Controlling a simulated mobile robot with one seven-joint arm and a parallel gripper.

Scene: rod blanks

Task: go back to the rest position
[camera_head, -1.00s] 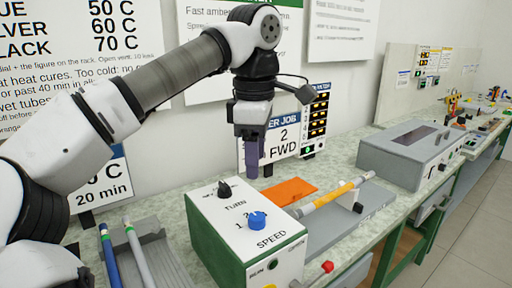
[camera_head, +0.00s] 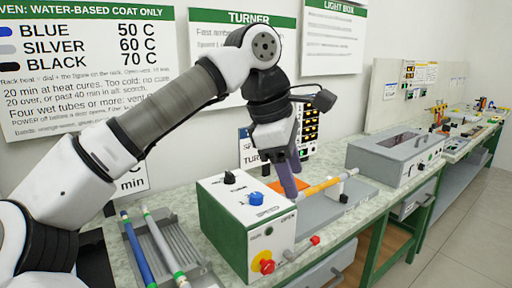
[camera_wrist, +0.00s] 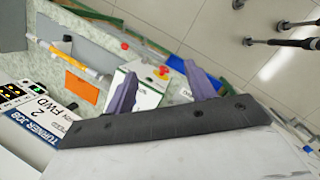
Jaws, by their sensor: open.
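My gripper (camera_head: 288,172) hangs above the bench behind the turner box, its fingers pointing down and tilted. In the wrist view its two purple fingers (camera_wrist: 160,92) are spread apart with nothing between them. The turner (camera_head: 247,222) is a white and green box with a black knob, a blue knob and a red button. An orange-yellow rod (camera_head: 318,187) lies in the turner's support to the right of the box, apart from the fingers in the wrist view.
A rack (camera_head: 172,250) with a blue and a grey rod stands left of the turner. A grey light box (camera_head: 395,155) sits further right on the bench. An orange sheet (camera_wrist: 82,86) lies beside the rod. Wall signs stand close behind my arm.

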